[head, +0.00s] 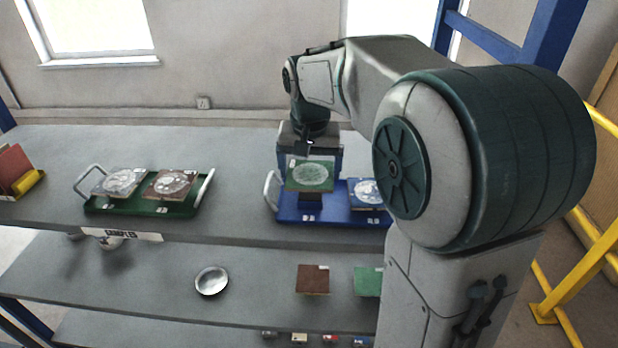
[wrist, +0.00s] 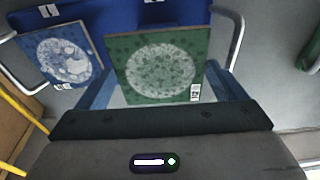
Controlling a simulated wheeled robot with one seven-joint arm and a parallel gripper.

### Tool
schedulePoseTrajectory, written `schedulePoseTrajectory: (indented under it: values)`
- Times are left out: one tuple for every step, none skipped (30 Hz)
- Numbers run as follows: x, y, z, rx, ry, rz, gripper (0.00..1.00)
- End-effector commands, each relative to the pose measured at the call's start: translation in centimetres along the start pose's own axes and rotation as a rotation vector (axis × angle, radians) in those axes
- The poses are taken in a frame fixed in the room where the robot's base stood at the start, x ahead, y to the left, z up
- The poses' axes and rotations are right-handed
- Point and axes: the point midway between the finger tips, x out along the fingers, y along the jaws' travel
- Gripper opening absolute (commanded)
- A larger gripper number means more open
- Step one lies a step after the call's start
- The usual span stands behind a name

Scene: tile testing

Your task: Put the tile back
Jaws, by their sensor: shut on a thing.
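A green tile (head: 310,176) with a pale speckled round patch is at the left side of the blue tray (head: 296,214) in the head view. My gripper (head: 303,153) is shut on this green tile from its far side. In the wrist view the tile (wrist: 155,62) lies before the gripper, with a small white label at one corner. I cannot tell whether the tile touches the tray. A blue tile (head: 366,193) with a pale round patch lies on the tray's right part; it also shows in the wrist view (wrist: 62,58).
A green tray (head: 140,209) holds a whitish tile (head: 122,182) and a brown tile (head: 170,184). The bench between the trays is clear. The lower shelf holds a metal bowl (head: 211,280), a brown tile (head: 313,279) and a green tile (head: 368,281). My arm hides the right side.

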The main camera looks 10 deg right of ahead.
Motion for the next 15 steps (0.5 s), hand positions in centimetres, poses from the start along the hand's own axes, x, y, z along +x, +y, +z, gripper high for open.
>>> schedulePoseTrajectory:
  values:
    - [0.5, 0.0, 0.1, 0.000, -0.002, 0.001, 0.52]
    - [0.9, 0.0, 0.2, 0.000, -0.004, 0.002, 0.52]
    - [1.5, 0.0, 0.3, 0.000, -0.003, 0.001, 0.52]
    - [2.0, 0.1, 0.4, 0.000, -0.004, 0.002, 0.52]
    - [2.4, 0.1, 0.4, 0.001, -0.003, 0.001, 0.52]
    - [2.9, 0.1, 0.5, 0.001, -0.004, 0.002, 0.52]
    - [3.3, 0.1, 0.5, 0.001, -0.003, 0.001, 0.52]
    - [3.5, 0.1, 0.6, 0.001, -0.002, 0.001, 0.52]
    - [3.7, 0.1, 0.6, 0.001, -0.002, 0.001, 0.52]
    - [3.8, 0.1, 0.6, 0.001, -0.001, 0.001, 0.52]
    - [3.9, 0.1, 0.6, 0.001, 0.000, 0.001, 0.52]
    - [3.9, 0.1, 0.6, 0.001, 0.000, 0.000, 0.52]
    - [3.8, 0.1, 0.6, 0.001, 0.000, 0.000, 0.52]
    - [3.8, 0.1, 0.6, 0.001, 0.000, 0.000, 0.52]
    - [3.8, 0.1, 0.6, 0.001, 0.000, 0.000, 0.52]
